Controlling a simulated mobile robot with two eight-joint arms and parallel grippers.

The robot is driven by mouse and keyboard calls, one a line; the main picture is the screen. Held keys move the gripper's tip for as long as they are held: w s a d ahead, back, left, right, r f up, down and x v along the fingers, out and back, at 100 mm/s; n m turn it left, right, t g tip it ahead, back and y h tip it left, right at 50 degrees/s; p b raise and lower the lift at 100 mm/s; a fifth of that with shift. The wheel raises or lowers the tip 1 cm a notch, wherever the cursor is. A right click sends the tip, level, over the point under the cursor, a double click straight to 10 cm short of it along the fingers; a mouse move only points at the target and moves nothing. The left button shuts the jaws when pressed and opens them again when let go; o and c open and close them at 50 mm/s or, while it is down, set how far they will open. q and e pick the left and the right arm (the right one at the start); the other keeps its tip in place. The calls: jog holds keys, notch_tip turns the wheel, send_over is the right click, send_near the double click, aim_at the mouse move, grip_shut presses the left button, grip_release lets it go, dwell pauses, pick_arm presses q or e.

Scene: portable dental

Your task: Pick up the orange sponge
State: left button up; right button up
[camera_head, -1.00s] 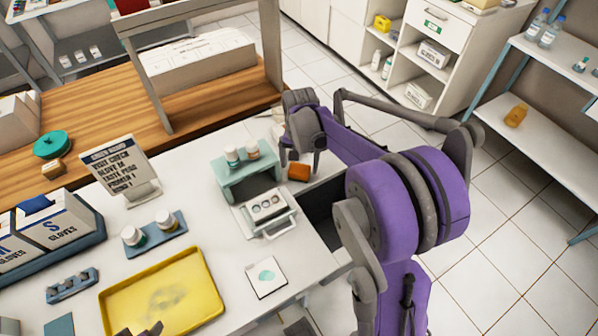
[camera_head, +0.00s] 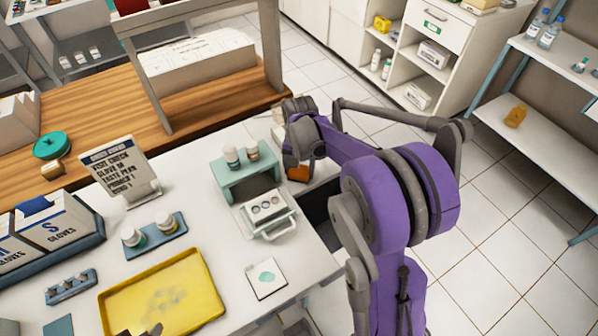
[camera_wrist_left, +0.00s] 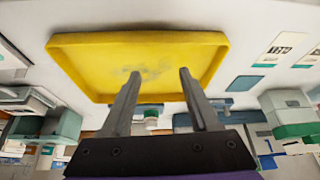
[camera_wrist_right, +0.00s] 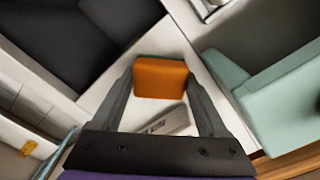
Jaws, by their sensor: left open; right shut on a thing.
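The orange sponge (camera_head: 298,174) is at the far right corner of the white table, partly hidden by my right gripper (camera_head: 301,165). In the right wrist view the sponge (camera_wrist_right: 161,78) sits between the two fingertips, and the right gripper (camera_wrist_right: 160,88) is shut on it. I cannot tell whether the sponge is clear of the tabletop. My left gripper (camera_wrist_left: 157,73) is open and empty, with the yellow tray beyond its fingers in the left wrist view.
A teal stand (camera_head: 248,178) with small jars is just left of the right gripper, and a white device (camera_head: 268,213) stands in front of it. The yellow tray (camera_head: 190,262) lies at the front. A wooden counter (camera_head: 90,125) runs behind. Bare table lies around the white card (camera_head: 266,279).

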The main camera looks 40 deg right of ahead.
jog(key=shift+r, duration=0.1)
pick_arm(q)
jog(key=shift+w+r+p, duration=0.2)
jog(key=shift+r+p, duration=0.55)
jog(key=shift+r, duration=0.1)
pick_arm(e)
notch_tip(320, 180, up, 18)
jog(key=shift+f, duration=0.1)
jog(key=o, duration=0.8)
jog(key=c, duration=0.5)
